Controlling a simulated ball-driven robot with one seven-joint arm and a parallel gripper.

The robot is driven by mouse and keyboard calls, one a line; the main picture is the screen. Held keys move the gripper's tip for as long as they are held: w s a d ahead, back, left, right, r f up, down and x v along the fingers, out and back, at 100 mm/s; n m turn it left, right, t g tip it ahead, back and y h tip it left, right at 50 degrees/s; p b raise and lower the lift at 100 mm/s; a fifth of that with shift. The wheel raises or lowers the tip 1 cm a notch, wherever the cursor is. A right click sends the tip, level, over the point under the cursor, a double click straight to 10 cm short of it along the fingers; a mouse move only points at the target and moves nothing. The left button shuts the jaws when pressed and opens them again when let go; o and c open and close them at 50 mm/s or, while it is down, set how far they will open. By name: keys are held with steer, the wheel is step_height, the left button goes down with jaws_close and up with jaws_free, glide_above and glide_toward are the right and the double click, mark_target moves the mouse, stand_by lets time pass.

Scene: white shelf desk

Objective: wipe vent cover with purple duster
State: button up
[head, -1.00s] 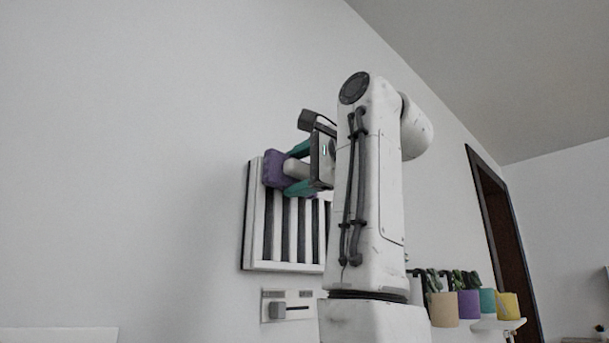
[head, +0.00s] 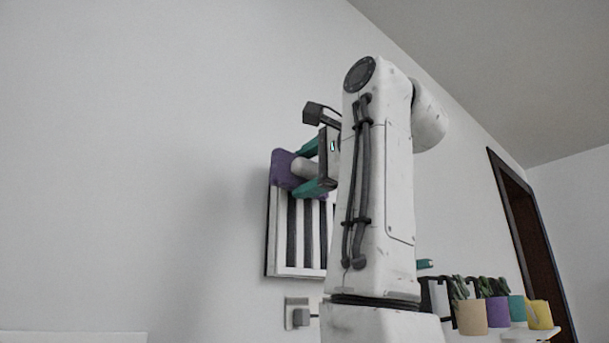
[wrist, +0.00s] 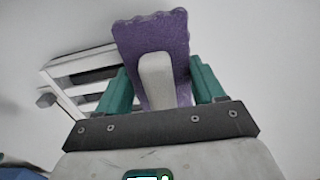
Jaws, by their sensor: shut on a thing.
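The purple duster (head: 283,169) has a wavy-edged purple pad and a pale handle. My gripper (head: 312,171) is shut on the handle, with one teal finger on each side. In the wrist view the duster (wrist: 177,38) stands upright ahead of the gripper (wrist: 160,85). The vent cover (head: 284,272), white with dark slots, is on the wall. The pad is at its upper left part in the head view. I cannot tell whether the pad touches it. My arm hides the vent's right side. Part of the vent cover (wrist: 62,62) shows at left in the wrist view.
A small wall plate with a grey knob (head: 300,317) is below the vent. The wall left of the vent is clear.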

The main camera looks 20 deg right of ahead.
steer(key=shift+b+v, duration=1)
steer(key=shift+v, duration=1.6)
steer(key=shift+s, duration=0.1)
steer(key=b+v, duration=0.1)
steer(key=v, duration=0.1)
steer(key=shift+s+d, duration=0.15)
steer(key=shift+s, duration=0.25)
